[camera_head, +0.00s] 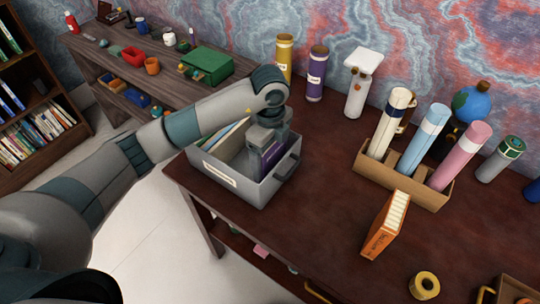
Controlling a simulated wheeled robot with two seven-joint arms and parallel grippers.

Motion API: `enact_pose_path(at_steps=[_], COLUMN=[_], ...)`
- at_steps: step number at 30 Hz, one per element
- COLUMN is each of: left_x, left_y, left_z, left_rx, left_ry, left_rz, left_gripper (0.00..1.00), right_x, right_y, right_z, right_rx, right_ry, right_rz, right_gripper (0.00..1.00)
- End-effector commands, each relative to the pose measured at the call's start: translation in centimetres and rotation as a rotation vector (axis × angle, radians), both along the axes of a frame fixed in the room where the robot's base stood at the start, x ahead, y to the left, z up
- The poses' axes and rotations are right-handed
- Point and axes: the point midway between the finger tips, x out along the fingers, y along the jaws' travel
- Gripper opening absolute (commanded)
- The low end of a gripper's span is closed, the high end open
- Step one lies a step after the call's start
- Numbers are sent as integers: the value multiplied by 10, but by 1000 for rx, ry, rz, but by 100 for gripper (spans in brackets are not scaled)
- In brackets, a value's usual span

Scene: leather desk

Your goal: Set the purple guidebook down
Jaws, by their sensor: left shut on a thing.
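The purple guidebook (270,157) is upright inside a grey box (251,188) at the left end of the desk. My left gripper (266,140) reaches down into the box from above and is shut on the guidebook. The fingers cover part of the guidebook, and its lower part is hidden by the box wall. I cannot tell whether it touches the box floor. My right gripper is not in view.
Other thin books (226,136) stand in the box's left part. An orange book (386,226) stands on the desk (310,215). A cardboard holder (402,180) with tubes is at the right. A yellow tape roll (424,285) lies near the front.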

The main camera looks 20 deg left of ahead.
Motion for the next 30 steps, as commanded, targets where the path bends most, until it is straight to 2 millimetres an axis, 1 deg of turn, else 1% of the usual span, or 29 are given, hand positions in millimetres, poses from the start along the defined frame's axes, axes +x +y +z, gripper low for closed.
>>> enact_pose_path(at_steps=[5,13,14,15,16,23,27,30], left_x=[0,0,0,0,0,0,0,1], left_y=[0,0,0,0,0,0,0,0], left_z=[-1,-4,-4,-4,-4,-3,1,6], left_rx=[-1,-1,0,0,0,0,0,-1], left_ry=[-2,-2,-1,-1,0,0,-1,-2], left_rz=[0,-1,-1,-1,-1,-1,-1,-2], left_gripper=[46,46,86,96,100,100,100,100], right_x=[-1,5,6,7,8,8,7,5], right_y=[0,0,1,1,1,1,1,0], right_z=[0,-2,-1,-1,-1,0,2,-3], right_rx=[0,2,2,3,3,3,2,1], right_ry=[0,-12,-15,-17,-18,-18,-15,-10], right_rz=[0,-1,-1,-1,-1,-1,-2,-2], right_gripper=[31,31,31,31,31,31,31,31])
